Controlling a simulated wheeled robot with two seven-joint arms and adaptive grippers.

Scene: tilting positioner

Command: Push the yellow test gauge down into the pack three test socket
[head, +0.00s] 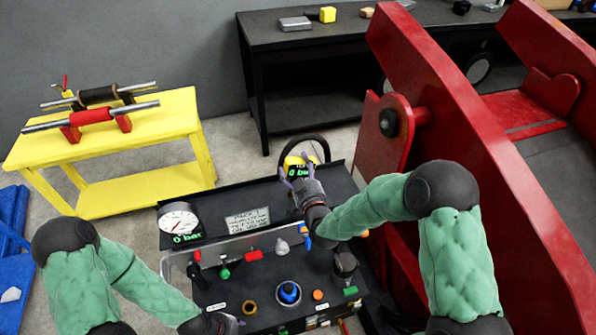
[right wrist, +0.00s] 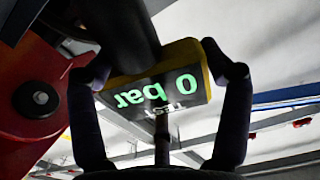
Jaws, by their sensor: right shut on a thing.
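The yellow test gauge (head: 293,161) is at the back edge of the dark console in the head view, its green display reading 0 bar. My right gripper (head: 299,182) is shut on it. The right wrist view shows the gauge (right wrist: 201,62) between both fingers (right wrist: 162,76), with its display upside down and marked TEST. My left gripper (head: 222,322) is at the console's lower left edge, partly cut off by the frame; its jaws are unclear. The console (head: 285,207) carries several fittings, but I cannot tell which is the pack three test socket.
A round dial gauge (head: 179,223) and a label plate (head: 248,220) stand at the console's back left. A blue knob (head: 289,292), brass fitting (head: 249,307) and black fitting (head: 345,262) rise in front. Red steel structure (head: 470,170) bounds the right; a yellow bench (head: 150,125) is left.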

